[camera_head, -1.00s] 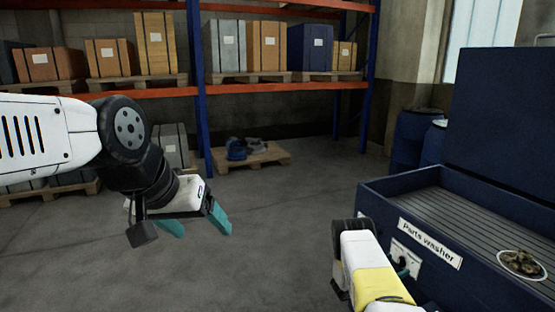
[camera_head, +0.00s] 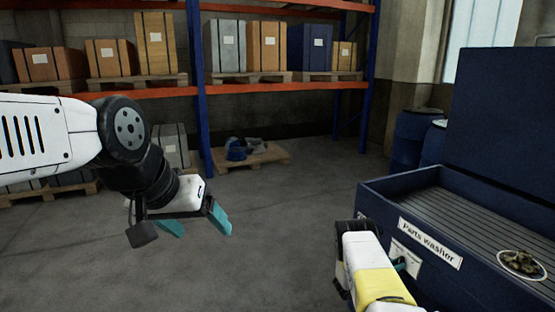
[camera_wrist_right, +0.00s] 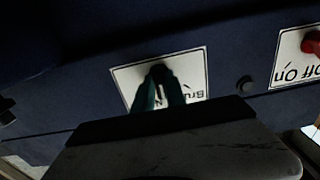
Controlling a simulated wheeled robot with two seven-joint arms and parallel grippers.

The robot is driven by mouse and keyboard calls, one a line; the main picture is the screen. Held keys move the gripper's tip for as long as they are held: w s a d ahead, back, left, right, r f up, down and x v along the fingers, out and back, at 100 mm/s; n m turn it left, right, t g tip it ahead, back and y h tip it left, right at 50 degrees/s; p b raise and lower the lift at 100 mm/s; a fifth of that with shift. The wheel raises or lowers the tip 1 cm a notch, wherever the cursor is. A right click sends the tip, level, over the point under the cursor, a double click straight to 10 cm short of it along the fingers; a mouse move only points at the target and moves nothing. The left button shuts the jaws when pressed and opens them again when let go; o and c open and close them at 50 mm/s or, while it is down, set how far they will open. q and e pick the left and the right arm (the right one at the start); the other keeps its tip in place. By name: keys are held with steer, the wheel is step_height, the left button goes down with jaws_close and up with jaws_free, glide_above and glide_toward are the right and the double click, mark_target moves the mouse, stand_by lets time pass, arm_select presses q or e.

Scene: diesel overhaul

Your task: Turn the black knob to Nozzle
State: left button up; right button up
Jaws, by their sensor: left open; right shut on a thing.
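The black knob (camera_wrist_right: 160,70) sits on a white label plate (camera_wrist_right: 195,68) on the dark blue front of the parts washer (camera_head: 375,205). My right gripper (camera_wrist_right: 159,92) is shut on the knob, with its teal fingertips on either side of it. The knob's pointing direction cannot be told. In the head view my right gripper (camera_head: 400,264) is mostly behind its own arm. My left gripper (camera_head: 196,226) is open and empty over the floor.
A red switch (camera_wrist_right: 312,42) on an Off/On plate is right of the knob in the wrist view, with a small dark button (camera_wrist_right: 245,85) between. A dish of parts (camera_head: 521,263) stands on the washer's top.

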steer(key=m, duration=0.8)
steer(key=shift+s, duration=0.1)
steer(key=o, duration=1.6)
steer(key=shift+o, duration=0.2)
steer(key=v, duration=0.7)
